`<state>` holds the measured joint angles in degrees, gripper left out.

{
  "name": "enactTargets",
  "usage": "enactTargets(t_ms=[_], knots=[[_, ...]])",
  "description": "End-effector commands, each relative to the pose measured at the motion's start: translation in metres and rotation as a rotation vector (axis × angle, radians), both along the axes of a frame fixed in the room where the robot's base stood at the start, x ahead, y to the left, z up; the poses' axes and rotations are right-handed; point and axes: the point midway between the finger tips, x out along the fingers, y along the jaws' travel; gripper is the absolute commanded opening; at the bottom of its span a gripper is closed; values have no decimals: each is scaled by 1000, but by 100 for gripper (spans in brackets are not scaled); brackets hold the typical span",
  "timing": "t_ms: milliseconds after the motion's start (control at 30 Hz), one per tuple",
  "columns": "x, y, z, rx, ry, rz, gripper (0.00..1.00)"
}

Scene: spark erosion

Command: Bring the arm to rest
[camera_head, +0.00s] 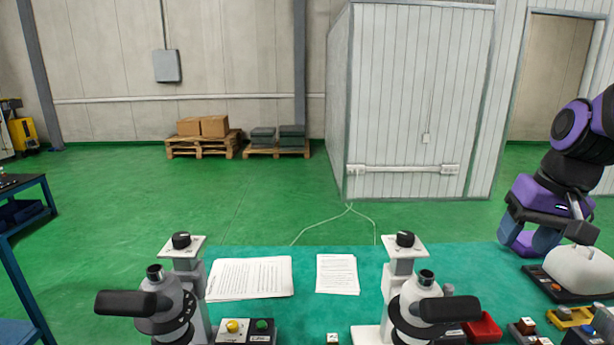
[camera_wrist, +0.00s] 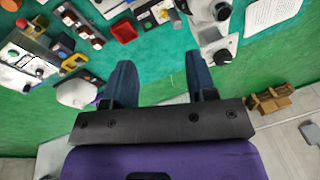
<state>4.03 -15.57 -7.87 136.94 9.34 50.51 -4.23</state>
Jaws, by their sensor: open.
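My gripper (camera_head: 528,238) is at the right side of the head view, at the end of my purple and black arm, with its fingers pointing down. It is above the far right part of the teal bench top (camera_head: 340,270). In the wrist view its two dark blue fingers (camera_wrist: 159,62) stand wide apart with nothing between them. Part of the arm is cut off by the right edge of the head view.
A white rounded object on a dark base (camera_head: 580,268) is close to my gripper. A red tray (camera_head: 484,328), two microscope-like stands (camera_head: 180,300) (camera_head: 405,290) and paper sheets (camera_head: 250,278) are on the bench. Green floor lies beyond, with loaded pallets (camera_head: 203,143) and a grey booth (camera_head: 420,110).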

Motion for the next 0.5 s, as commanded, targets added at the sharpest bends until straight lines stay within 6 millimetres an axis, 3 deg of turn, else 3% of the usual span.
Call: enactTargets(t_ms=[200, 500], knots=[[-36, 20, 28, -54, -98, 71, 52], [-85, 40, 52, -139, -226, 149, 52]])
